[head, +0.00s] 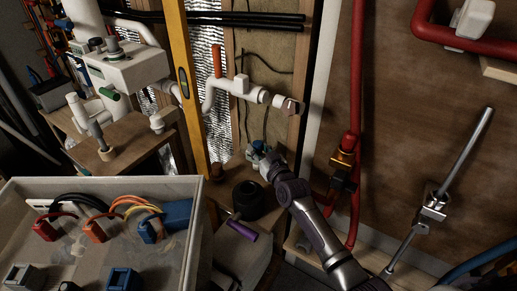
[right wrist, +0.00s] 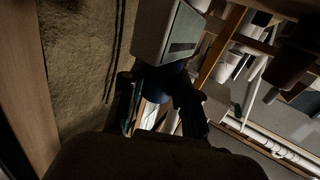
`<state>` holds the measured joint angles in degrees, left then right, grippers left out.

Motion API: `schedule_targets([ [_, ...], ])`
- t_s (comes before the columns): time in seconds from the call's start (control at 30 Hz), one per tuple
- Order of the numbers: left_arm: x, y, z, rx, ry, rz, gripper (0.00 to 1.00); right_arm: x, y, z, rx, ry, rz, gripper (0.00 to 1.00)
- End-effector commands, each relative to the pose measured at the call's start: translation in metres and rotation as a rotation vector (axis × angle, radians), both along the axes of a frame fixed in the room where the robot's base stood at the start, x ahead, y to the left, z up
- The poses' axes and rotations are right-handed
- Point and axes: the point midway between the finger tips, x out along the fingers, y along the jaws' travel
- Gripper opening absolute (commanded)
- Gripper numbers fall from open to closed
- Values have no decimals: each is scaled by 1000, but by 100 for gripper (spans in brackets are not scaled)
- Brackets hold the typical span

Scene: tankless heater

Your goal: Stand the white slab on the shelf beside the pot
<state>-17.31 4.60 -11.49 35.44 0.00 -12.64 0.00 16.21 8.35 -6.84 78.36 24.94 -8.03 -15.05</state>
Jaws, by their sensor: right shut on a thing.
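My right gripper (head: 267,164) reaches forward above the shelf, just behind the pot. It is shut on a small blue and white thing (head: 258,148). In the right wrist view, a white slab (right wrist: 165,30) with a grey panel lies at the fingertips of this gripper (right wrist: 162,105). A dark blue part joins it to the fingers, which cover the grip. The black pot (head: 247,201) stands on the wooden shelf (head: 225,182), below the gripper in the head view. My left gripper is not in view.
White pipework (head: 240,87) crosses the wall above the gripper. A yellow level (head: 186,95) stands left of it. A purple-handled tool (head: 240,228) is in front of the pot. An open grey crate (head: 190,250) fills the lower left. Red pipes (head: 357,90) run down the right.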

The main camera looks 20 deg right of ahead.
Motion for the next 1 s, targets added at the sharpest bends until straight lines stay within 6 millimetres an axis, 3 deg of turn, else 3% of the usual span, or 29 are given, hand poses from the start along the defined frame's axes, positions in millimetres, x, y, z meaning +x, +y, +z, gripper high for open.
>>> schedule_targets([
  [0.63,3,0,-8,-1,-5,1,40,0,0,-10,0,0,0,0],
  [0.67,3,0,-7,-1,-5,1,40,0,0,-10,0,0,0,32],
  [0.8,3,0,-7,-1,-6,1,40,0,0,-9,0,0,0,56],
  [0.83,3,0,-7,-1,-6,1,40,0,0,-9,0,0,0,60],
  [1.0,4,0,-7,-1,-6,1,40,0,0,-9,0,0,0,60],
])
